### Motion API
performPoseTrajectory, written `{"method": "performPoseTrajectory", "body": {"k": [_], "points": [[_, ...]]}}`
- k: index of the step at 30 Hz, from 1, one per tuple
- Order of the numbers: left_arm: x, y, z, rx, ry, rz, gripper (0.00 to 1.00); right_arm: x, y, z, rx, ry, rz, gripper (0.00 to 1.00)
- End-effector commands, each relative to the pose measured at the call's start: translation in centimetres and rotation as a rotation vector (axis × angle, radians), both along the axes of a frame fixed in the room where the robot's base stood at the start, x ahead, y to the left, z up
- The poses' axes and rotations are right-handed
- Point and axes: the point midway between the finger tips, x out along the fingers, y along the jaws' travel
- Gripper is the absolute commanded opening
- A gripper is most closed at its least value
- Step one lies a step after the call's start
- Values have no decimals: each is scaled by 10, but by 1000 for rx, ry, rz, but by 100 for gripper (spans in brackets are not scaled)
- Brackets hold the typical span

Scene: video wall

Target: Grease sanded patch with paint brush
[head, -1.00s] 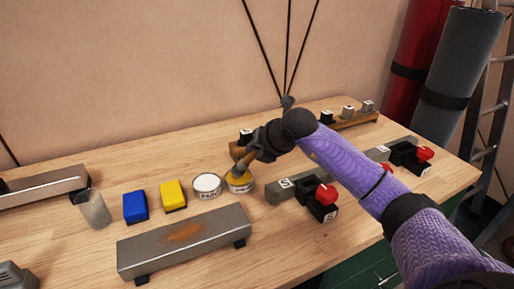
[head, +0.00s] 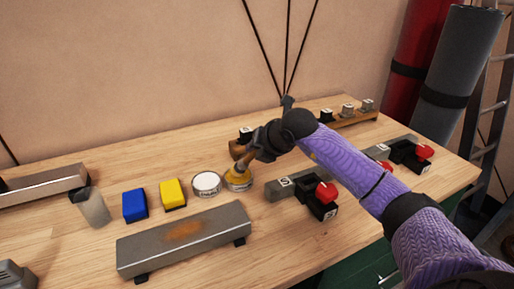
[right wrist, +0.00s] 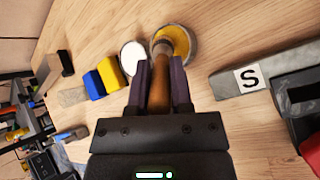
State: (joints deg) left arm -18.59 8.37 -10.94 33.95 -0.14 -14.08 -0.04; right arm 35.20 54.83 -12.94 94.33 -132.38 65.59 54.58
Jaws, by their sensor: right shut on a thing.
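My right gripper (head: 254,154) is shut on the wooden handle of a paint brush (right wrist: 158,95). The brush leans down, its head at the open can of yellow grease (head: 238,182), which also shows in the right wrist view (right wrist: 187,52). The bristle tips are hidden, so I cannot tell how deep they are. A grey metal bar (head: 215,238) lies nearer, to the left of the gripper. An orange-brown patch (head: 184,231) marks its top face. My left gripper is not in view.
A white-topped can (head: 206,183) stands beside the grease can, with yellow (head: 172,193) and blue (head: 135,204) blocks further left. A bar with red-handled clamps (head: 322,196) lies right. A wooden rack (head: 352,120) stands behind. Bare tabletop (head: 275,235) lies right of the patched bar.

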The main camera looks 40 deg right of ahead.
Motion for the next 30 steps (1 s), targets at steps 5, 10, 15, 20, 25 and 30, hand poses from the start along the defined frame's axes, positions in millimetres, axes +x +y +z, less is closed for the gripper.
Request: {"method": "performPoseTrajectory", "body": {"k": [5,10,15,20,25,30], "points": [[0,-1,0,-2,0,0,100,-1,0,-2,1,7,1,0],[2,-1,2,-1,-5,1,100,-1,1,0,1,6,1,0],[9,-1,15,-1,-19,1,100,-1,0,20,1,3,1,0],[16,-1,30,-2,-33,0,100,0,0,39,0,1,0,0],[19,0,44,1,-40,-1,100,0,0,58,0,1,0,0],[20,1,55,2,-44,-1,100,0,0,72,0,1,0,0]]}}
